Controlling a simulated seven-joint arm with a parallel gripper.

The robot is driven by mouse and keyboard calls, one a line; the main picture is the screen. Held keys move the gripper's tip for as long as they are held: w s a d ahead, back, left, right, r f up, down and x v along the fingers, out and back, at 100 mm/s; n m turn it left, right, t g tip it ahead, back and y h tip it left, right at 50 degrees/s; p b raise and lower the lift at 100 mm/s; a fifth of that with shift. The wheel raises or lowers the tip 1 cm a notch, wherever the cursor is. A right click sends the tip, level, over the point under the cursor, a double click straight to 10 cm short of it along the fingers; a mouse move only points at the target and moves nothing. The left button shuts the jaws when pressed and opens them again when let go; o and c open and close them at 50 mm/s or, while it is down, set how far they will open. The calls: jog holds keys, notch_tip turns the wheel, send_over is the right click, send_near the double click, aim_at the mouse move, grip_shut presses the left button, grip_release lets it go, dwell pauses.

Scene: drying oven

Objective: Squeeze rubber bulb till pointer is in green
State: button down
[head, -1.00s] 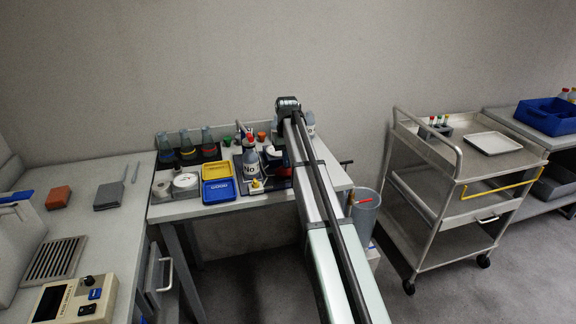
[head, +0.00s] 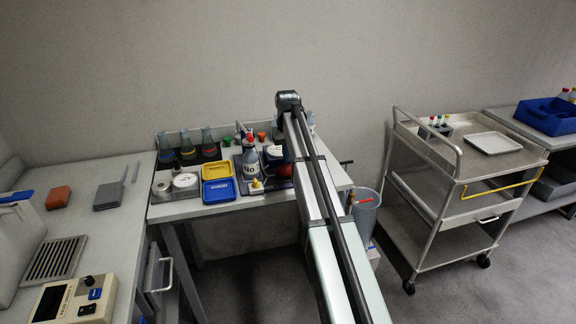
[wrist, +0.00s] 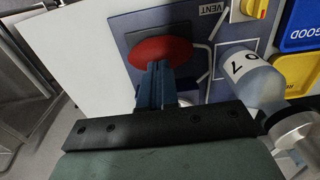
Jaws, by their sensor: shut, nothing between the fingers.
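The red rubber bulb (wrist: 160,51) lies on a dark square on the blue-grey panel (wrist: 116,25) in the wrist view. My gripper (wrist: 156,68) is shut and empty. Its blue-grey fingertips are in front of the bulb's lower edge; I cannot tell whether they touch it. In the head view my arm (head: 318,180) hides the gripper, and a small red patch (head: 273,152) beside the arm may be the bulb. I cannot make out a pointer or a green zone in either view.
A yellow knob (wrist: 254,8) is by the VENT label. Blue (head: 219,190) and yellow (head: 217,170) trays and several flasks share the table. A metal trolley (head: 465,170) stands right.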

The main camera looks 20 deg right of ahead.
aim_at(287, 165)
jog(key=shift+f, duration=0.15)
dwell(0.3)
jog(key=shift+f, duration=1.4)
jog(key=shift+r, duration=0.15)
jog(key=shift+r, duration=1.4)
jog(key=shift+r, duration=0.1)
jog(key=shift+r, duration=2.9)
